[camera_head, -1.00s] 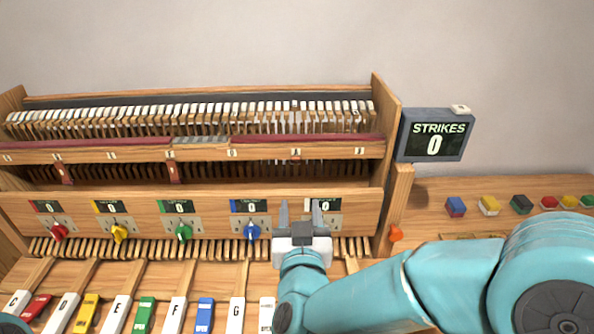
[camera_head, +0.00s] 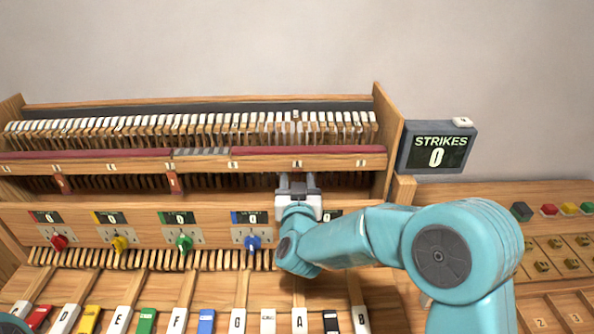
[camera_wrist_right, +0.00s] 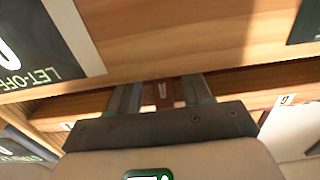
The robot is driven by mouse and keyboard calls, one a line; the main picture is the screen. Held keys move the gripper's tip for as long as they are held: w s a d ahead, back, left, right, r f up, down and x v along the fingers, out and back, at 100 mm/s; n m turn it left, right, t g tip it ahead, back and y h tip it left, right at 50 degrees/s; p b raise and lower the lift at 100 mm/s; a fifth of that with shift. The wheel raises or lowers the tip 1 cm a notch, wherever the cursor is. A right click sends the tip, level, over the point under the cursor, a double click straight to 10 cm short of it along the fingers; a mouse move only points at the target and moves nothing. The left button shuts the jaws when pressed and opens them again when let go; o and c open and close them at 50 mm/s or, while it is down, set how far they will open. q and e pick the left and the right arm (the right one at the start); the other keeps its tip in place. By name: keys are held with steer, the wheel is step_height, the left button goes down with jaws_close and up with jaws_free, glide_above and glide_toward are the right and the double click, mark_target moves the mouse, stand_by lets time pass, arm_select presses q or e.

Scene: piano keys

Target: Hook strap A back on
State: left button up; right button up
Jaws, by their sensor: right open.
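The label A (camera_head: 297,163) is on the wooden rail above the opening. My right gripper (camera_head: 297,183) is directly below it, open, reaching into the opening above the dial panel. In the right wrist view, a small reddish-brown piece with a pale mark (camera_wrist_right: 162,91) shows between or beyond the open fingers (camera_wrist_right: 162,97). It may be strap A; I cannot tell whether it touches the fingers. Strap A is hidden behind my gripper in the head view. Other reddish straps hang at D (camera_head: 60,182) and F (camera_head: 173,184). My left gripper is out of view.
The dial panel (camera_head: 130,212) with coloured knobs lies just below my right gripper. The lettered keys (camera_head: 268,321) are in front. The strikes display (camera_head: 437,153) stands right of the case's side wall (camera_head: 389,125).

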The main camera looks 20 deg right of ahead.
steer(key=shift+w+d, duration=0.25)
steer(key=shift+w, duration=0.45)
steer(key=shift+r, duration=0.1)
steer(key=shift+w, duration=0.1)
steer(key=c, duration=0.4)
jaws_close()
